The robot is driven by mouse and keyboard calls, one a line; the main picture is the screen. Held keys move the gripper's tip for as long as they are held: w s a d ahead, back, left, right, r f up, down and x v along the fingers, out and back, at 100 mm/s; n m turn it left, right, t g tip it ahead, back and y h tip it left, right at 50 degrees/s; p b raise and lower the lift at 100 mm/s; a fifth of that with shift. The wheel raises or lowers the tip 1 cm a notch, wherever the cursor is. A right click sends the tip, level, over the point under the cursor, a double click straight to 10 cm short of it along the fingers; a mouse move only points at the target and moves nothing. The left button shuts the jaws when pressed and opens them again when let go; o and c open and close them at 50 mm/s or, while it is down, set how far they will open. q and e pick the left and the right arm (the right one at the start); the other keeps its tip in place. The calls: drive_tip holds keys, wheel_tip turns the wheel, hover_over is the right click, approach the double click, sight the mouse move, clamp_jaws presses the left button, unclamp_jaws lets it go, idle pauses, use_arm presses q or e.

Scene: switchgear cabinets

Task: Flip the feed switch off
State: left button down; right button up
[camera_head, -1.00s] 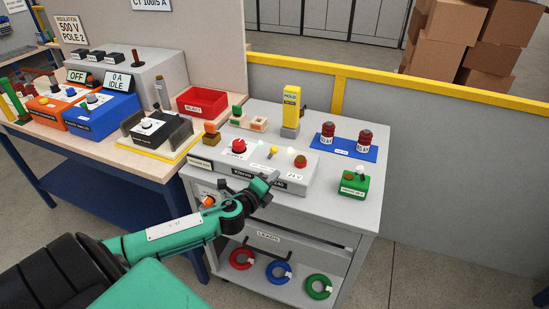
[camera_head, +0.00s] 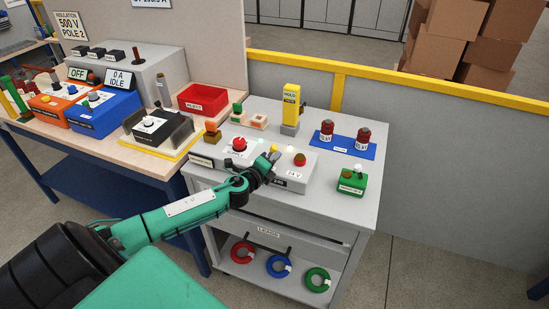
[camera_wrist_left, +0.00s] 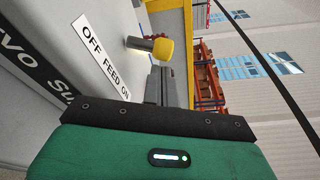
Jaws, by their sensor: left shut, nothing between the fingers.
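The feed switch is a toggle with a yellow tip (camera_wrist_left: 160,49) on a grey box (camera_head: 297,181). In the left wrist view the label "OFF FEED ON" (camera_wrist_left: 105,62) lies beside it. My left gripper (camera_head: 271,158) is over the box's front edge, shut and empty. In the left wrist view its fingers (camera_wrist_left: 160,82) are just short of the yellow tip; I cannot tell whether they touch it. In the head view the gripper partly hides the switch and the box's front label. My right gripper is not in view.
A red knob (camera_head: 239,143) and a dark red knob (camera_head: 300,159) flank the switch. A yellow HOLD block (camera_head: 291,103) stands behind, and a green box (camera_head: 352,181) sits to the right. The bench with coloured boxes adjoins at left.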

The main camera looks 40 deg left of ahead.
use_arm(q)
drive_tip(key=shift+a+b, duration=0.1)
drive_tip(key=shift+b, duration=0.25)
drive_tip(key=shift+n, duration=0.3)
